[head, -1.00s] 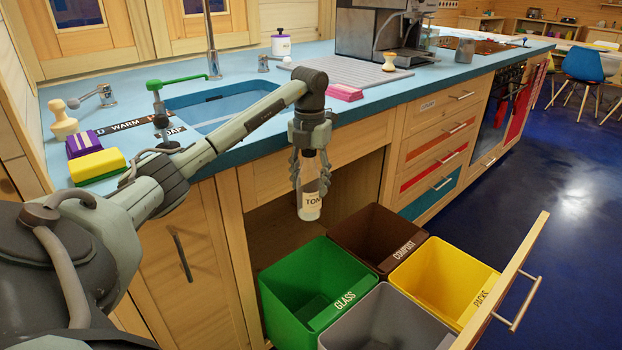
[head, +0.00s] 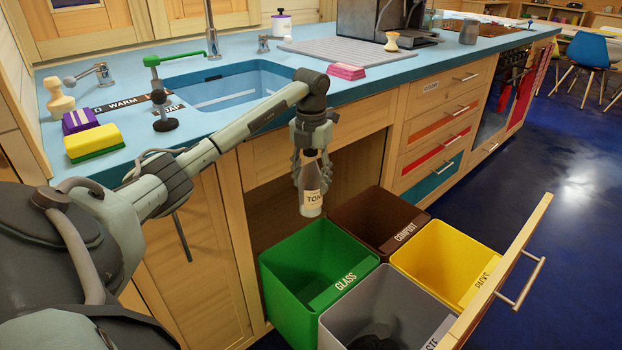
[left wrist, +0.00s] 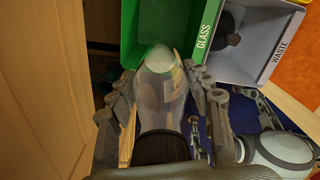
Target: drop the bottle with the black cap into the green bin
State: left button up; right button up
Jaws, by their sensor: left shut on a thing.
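The bottle (head: 312,197) is clear with a pale label starting "TON". It hangs roughly upright, base down, from my left gripper (head: 311,170), which is shut around its upper part. The left wrist view shows its dark cap (left wrist: 160,149) near the palm and the clear body (left wrist: 160,95) between the fingers. The green bin (head: 287,303), marked GLASS, stands in the pulled-out drawer. My right gripper is not in view.
Brown compost (head: 350,212), yellow packs (head: 425,262) and grey waste (head: 355,318) bins stand beside the green one. The waste bin holds something dark. The wooden drawer front (head: 510,265) stands at right. The counter (head: 225,150) and open cabinet lie behind the bottle.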

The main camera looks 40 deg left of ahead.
pick_arm(q)
jog(key=o, duration=1.4)
